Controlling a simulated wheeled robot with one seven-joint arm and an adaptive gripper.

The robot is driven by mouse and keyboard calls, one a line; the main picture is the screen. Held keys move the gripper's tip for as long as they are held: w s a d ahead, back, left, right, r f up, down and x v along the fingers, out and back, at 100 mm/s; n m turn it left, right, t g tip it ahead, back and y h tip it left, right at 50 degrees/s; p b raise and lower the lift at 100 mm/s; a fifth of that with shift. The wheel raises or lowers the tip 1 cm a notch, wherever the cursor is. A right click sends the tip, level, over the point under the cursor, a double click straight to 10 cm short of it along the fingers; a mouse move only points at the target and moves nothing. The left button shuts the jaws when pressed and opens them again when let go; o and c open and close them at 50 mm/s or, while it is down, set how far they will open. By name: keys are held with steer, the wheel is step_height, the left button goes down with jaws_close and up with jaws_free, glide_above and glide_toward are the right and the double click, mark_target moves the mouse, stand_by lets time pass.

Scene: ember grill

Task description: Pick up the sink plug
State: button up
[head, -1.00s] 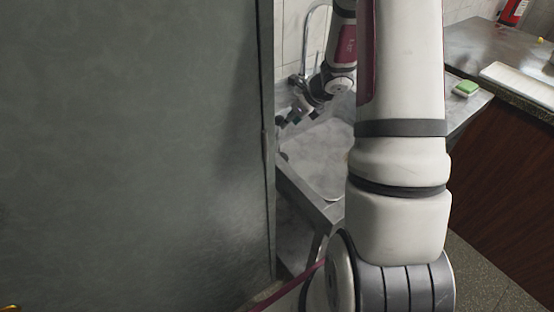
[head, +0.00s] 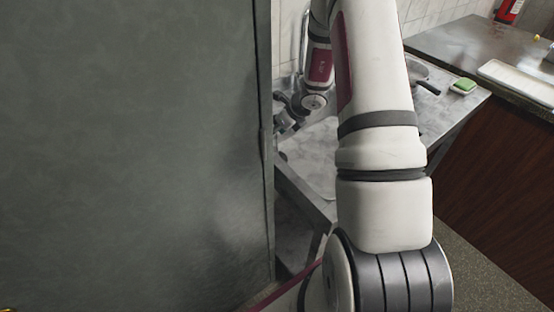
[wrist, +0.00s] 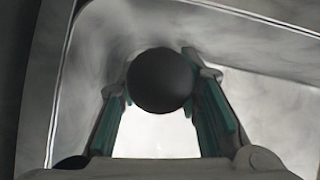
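The sink plug (wrist: 160,80) is a dark round piece in the wrist view. It sits between the tips of my gripper (wrist: 158,72), whose teal-padded fingers meet it on both sides. The fingers look shut on it, over the metal sink (wrist: 265,85). In the head view my gripper (head: 283,125) is small and partly hidden, over the left side of the sink (head: 318,160). I cannot make out the plug there.
A tall grey panel (head: 135,150) fills the left of the head view, close to the sink. A tap (head: 305,45) stands behind the sink. A pan (head: 428,87) and a green sponge (head: 464,85) are on the right, beside a counter (head: 475,45).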

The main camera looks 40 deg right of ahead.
jaws_close()
